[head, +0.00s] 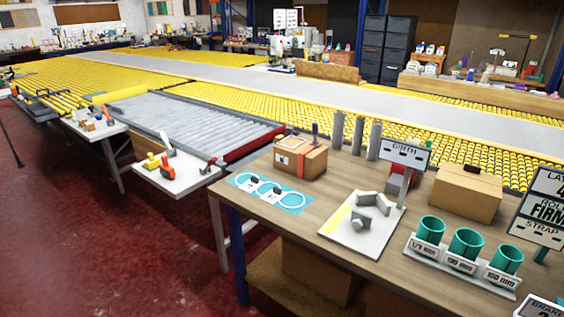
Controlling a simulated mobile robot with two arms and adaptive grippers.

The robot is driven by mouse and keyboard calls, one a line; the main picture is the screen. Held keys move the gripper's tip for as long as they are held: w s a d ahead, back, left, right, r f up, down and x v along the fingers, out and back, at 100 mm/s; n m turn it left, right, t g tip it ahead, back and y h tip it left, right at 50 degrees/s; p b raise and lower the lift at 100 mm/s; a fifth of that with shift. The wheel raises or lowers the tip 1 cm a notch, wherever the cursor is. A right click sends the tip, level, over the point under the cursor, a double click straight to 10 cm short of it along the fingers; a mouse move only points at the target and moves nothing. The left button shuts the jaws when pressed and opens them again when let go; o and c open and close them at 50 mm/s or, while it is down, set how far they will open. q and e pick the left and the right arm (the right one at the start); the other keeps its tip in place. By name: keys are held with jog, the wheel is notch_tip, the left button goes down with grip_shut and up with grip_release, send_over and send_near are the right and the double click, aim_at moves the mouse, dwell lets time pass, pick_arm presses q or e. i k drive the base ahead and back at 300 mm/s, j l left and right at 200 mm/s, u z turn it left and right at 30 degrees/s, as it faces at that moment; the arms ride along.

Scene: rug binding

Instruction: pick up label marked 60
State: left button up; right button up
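I cannot make out any label marked 60. Three teal cups stand in a row on the wooden table (318,210), the left one (430,228), the middle one (466,242) and the right one (505,260). White tags in front of them carry small print; the right tag (500,278) seems to read 150 mm, and the others are hard to read. A white sign (405,153) reading GIRTH stands behind a pale board (350,238) with several grey pieces on it. Neither of my grippers is in view.
A blue mat (293,205) with white rings lies at the table's left. A cardboard box (300,158) and a larger box (466,192) stand on the table, with grey posts (357,136) behind. Yellow roller conveyors (470,146) lie beyond. Red floor (90,240) is open at left.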

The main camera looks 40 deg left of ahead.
aim_at(276, 194)
jog(key=u, duration=1.35)
